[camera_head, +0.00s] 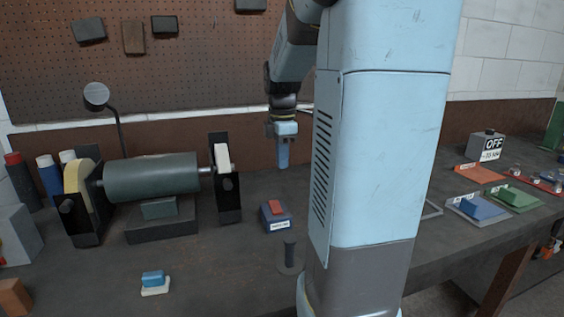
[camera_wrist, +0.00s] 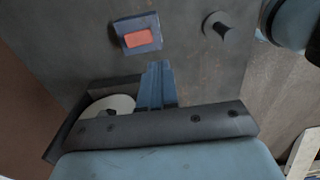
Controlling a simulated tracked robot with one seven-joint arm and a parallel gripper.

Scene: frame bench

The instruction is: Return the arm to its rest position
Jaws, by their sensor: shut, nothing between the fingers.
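My gripper (camera_head: 283,162) hangs from my arm above the bench (camera_head: 215,285), pointing down, in the middle of the head view. Its blue fingers are together and hold nothing. In the wrist view my gripper (camera_wrist: 157,70) shows its shut fingers over the dark bench top. A dark block with a red top (camera_head: 274,213) sits on the bench below and a little left of the fingers. It also shows in the wrist view as a box with a red top (camera_wrist: 137,38). My blue column hides part of the bench behind it.
A bench grinder (camera_head: 150,178) stands left of my gripper, its white wheel (camera_head: 222,157) closest. A short dark post (camera_head: 289,252) stands near the column. A blue-and-white block (camera_head: 154,282) lies front left. Coloured trays (camera_head: 512,198) and an OFF sign (camera_head: 491,147) are at the right.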

